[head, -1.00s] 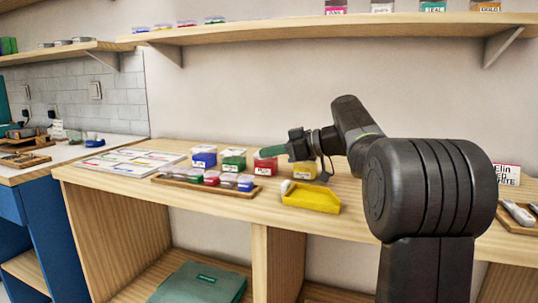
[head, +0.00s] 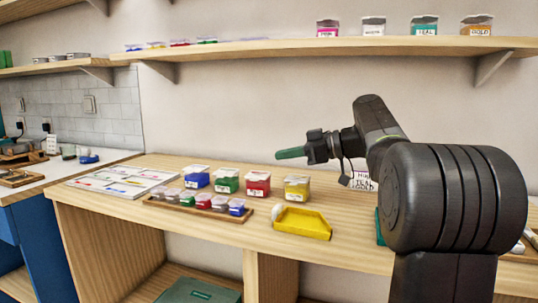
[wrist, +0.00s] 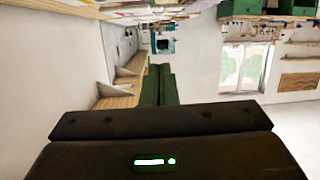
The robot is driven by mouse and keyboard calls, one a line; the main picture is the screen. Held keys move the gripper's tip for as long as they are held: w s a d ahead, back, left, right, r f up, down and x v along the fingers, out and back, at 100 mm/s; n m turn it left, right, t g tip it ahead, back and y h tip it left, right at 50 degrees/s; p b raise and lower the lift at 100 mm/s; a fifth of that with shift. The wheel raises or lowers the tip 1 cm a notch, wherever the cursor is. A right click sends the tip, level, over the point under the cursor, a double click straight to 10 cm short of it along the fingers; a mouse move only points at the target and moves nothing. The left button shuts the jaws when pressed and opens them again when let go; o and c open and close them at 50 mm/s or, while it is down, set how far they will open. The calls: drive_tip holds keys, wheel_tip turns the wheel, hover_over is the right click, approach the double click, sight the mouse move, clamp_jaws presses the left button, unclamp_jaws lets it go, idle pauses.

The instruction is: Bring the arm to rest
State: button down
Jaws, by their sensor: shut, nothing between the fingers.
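My arm reaches up and left over the wooden counter (head: 330,254) in the head view. My gripper (head: 280,154) has green fingers and points left. It is shut and empty, in the air in front of the wall and above the jars. Its green fingers also show together in the wrist view (wrist: 158,85). My arm hides part of the counter's right side.
Blue (head: 196,178), green (head: 227,181), red (head: 257,184) and yellow (head: 296,188) jars stand on the counter. In front are a wooden tray (head: 190,209) of small jars and a yellow scoop-like tray (head: 302,224). A shelf (head: 330,47) runs above.

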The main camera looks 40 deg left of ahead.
drive_tip(key=shift+v, duration=1.7)
drive_tip(key=s+a+f+b, duration=0.1)
drive_tip(key=a+f, duration=0.1)
drive_tip(key=a, duration=0.1)
drive_tip(key=s+a+f+b, duration=0.1)
drive_tip(key=a+f, duration=0.1)
drive_tip(key=a, duration=0.1)
drive_tip(key=s+a+f+b, duration=0.1)
drive_tip(key=a+b, duration=0.1)
drive_tip(key=a, duration=0.1)
drive_tip(key=shift+s+f, duration=0.15)
drive_tip(key=shift+f, duration=0.65)
drive_tip(key=shift+r, duration=0.1)
drive_tip(key=shift+r, duration=0.1)
